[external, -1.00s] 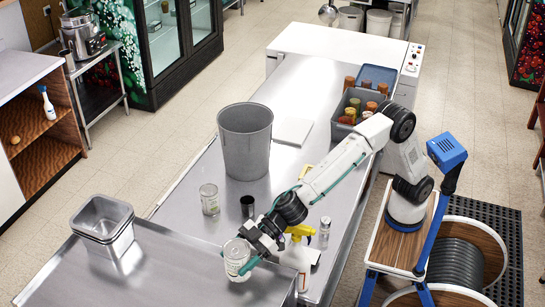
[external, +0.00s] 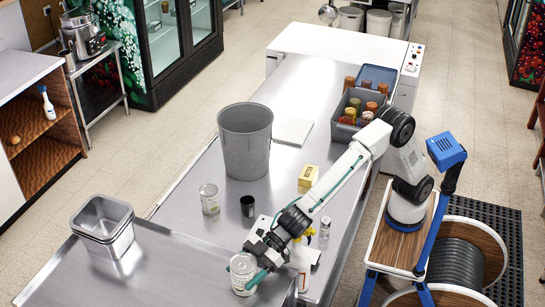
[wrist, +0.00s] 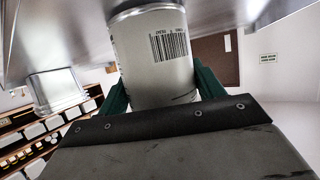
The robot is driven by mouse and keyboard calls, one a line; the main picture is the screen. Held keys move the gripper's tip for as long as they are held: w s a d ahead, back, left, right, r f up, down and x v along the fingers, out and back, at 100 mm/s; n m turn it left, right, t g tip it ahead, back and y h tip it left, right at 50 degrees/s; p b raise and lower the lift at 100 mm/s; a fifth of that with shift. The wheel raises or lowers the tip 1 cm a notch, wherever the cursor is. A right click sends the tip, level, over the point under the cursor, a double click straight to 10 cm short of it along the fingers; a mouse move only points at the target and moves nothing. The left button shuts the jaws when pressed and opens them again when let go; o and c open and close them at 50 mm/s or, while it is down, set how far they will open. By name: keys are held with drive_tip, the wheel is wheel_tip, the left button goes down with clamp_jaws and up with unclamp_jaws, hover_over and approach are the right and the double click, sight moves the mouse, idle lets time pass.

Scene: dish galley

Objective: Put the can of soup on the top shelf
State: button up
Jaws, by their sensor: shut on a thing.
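A light-labelled can (external: 242,273) is in my gripper (external: 250,272), over the raised steel shelf (external: 175,278) near its right edge. The wrist view shows the can (wrist: 157,62) between the two teal fingers, with a barcode on its label. That view looks upside down; the can's end rim is at or very close to the steel surface, and I cannot tell if it touches. The label's product name is not readable.
A steel tub (external: 103,228) stands on the raised shelf, left of the can. On the lower counter are a grey bin (external: 245,142), a dark cup (external: 247,206), a yellow box (external: 308,176), a spray bottle (external: 301,254) and a crate of jars (external: 345,132). Mid-shelf is clear.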

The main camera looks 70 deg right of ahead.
idle(0.3)
drive_tip(key=o, duration=1.3)
drive_tip(key=shift+f, duration=0.1)
drive_tip(key=shift+s+d+r, duration=0.1)
drive_tip(key=shift+d+r, duration=0.1)
drive_tip(key=shift+r, duration=0.05)
drive_tip(key=shift+v, duration=2.5)
drive_tip(key=shift+r, duration=0.1)
